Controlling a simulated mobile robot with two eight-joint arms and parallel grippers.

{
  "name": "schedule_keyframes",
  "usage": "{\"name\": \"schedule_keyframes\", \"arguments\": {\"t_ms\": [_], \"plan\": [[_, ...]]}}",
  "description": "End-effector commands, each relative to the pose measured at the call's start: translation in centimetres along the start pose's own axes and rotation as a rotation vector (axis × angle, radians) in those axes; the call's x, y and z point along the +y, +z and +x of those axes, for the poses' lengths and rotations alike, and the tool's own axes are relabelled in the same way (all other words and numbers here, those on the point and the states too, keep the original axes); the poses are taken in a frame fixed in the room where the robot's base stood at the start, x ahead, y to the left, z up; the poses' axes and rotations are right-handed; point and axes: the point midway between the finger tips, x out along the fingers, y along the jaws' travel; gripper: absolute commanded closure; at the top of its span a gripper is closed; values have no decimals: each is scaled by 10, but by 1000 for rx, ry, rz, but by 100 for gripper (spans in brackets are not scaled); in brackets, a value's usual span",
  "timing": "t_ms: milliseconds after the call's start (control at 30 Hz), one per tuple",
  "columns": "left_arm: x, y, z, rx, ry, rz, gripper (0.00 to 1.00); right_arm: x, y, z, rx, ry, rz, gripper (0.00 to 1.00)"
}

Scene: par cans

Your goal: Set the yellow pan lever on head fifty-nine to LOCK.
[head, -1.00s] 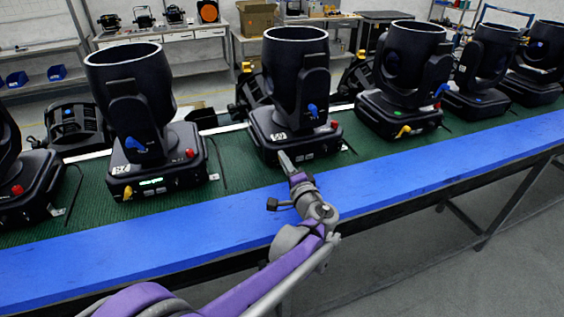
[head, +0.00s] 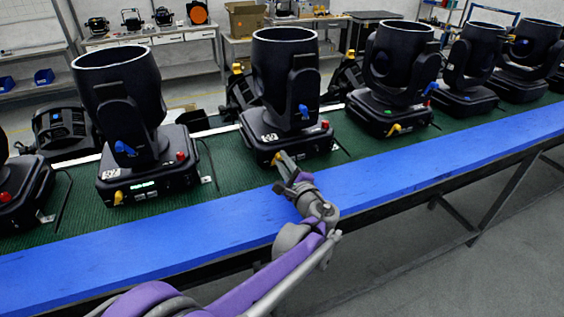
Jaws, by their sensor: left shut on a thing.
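A black moving head (head: 284,75) stands on its base on the green mat, in the middle of the head view. Its base has a white number label, too small to read surely, and a red knob on the right. A yellow pan lever (head: 276,159) sits low on the front of this base. My left gripper (head: 283,162) is at the front of the base, shut on the yellow lever. The fingers partly hide the lever, so its exact setting and any LOCK marking cannot be read. A blue lever (head: 304,111) is on the yoke above. My right gripper is out of view.
Similar heads stand in a row on both sides, one on the left (head: 122,95) and one on the right (head: 398,60), with yellow levers of their own. A blue strip (head: 420,170) along the front edge is clear. Shelves and benches are behind.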

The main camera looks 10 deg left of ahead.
Motion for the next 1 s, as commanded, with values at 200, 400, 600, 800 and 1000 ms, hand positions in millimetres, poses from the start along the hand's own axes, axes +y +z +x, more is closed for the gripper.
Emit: {"name": "schedule_keyframes", "arguments": {"t_ms": [200,400,600,800,1000], "plan": [[0,-1,0,1,0,19,100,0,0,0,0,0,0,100],[0,-1,0,1,0,19,100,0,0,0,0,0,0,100],[0,-1,0,1,0,18,61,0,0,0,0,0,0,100],[0,-1,0,0,0,18,48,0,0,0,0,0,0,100],[0,-1,-2,1,0,17,48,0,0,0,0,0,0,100]]}}
